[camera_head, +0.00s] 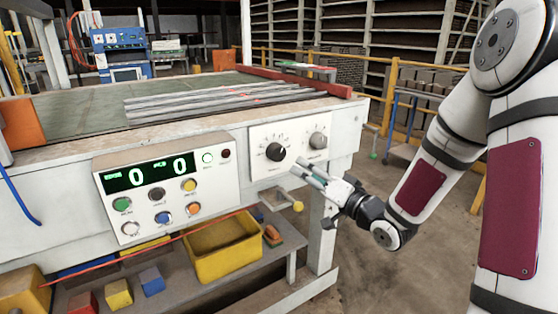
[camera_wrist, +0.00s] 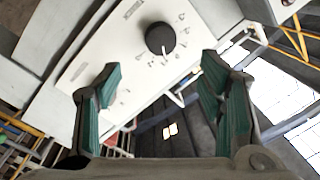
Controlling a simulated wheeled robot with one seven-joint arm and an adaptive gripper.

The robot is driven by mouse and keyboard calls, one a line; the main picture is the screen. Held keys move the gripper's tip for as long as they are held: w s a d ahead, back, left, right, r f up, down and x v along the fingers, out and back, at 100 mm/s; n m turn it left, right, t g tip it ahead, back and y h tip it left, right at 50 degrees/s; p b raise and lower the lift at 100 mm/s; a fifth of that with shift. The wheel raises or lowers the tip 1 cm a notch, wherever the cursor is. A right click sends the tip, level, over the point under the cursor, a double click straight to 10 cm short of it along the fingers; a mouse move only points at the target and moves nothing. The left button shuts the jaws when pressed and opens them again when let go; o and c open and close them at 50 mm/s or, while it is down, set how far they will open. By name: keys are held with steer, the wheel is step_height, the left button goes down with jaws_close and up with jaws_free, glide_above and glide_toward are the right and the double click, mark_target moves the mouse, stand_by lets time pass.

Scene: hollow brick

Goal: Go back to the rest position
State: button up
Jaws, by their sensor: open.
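My gripper (camera_head: 318,176) is at the end of my arm, at the right of the head view, in front of the white knob panel. In the wrist view my gripper (camera_wrist: 158,92) is open, with two green-padded fingers apart and nothing between them. A black knob (camera_head: 275,152) sits on the panel, just up and left of the fingertips. In the wrist view the black knob (camera_wrist: 160,38) shows beyond the fingertips, apart from them. A grey knob (camera_head: 318,140) is to its right in the head view.
A control box (camera_head: 168,184) with a green display reading 0 and 0 and several coloured buttons is left of the knobs. A yellow bin (camera_head: 222,250) and coloured blocks lie on the lower shelf. Metal bars (camera_head: 215,103) lie on the table top. Open floor lies right of the table.

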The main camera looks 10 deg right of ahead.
steer(key=s+d+r+n+g+h, duration=0.25)
steer(key=s+g+h, duration=0.65)
steer(key=s, duration=0.6)
steer(key=s+a+r+n+g+y, duration=0.1)
steer(key=s+a+g, duration=0.3)
steer(key=s, duration=1)
steer(key=s+a+n+g+y, duration=0.1)
steer(key=s+a+g, duration=0.2)
steer(key=s, duration=1)
step_height(320, 180, up, 18)
steer(key=t+p, duration=0.3)
steer(key=p, duration=1.3)
steer(key=shift+w+p, duration=0.15)
steer(key=shift+p, duration=0.2)
